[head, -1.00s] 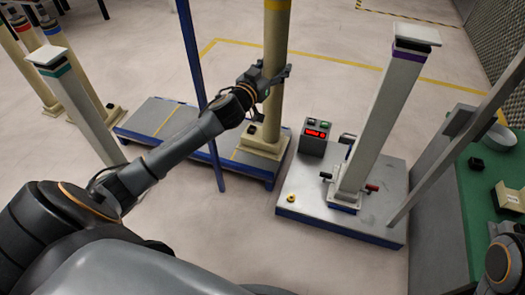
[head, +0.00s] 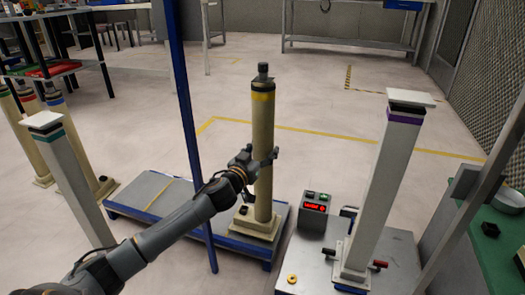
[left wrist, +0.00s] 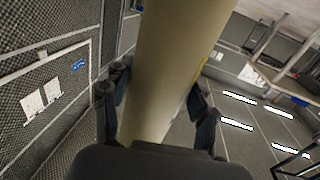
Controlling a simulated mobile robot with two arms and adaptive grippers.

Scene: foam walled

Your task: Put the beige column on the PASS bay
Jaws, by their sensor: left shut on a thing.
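The beige column (head: 262,150) has a yellow band near its top and a dark knob on it. It stands upright, its square base on the right part of a low grey platform with blue edges (head: 150,200). My left gripper (head: 262,163) is shut around the column's shaft at mid height. In the left wrist view the column (left wrist: 175,70) runs between the two fingers (left wrist: 160,115). I see no readable PASS label. A yellow line divides the platform's left part. My right gripper is not in view.
A blue post (head: 186,110) rises in front of the platform. A white column with a purple band (head: 385,190) stands on a metal plate at right, beside a box with a red display (head: 314,210). A teal-banded white column (head: 72,180) and several beige columns stand left.

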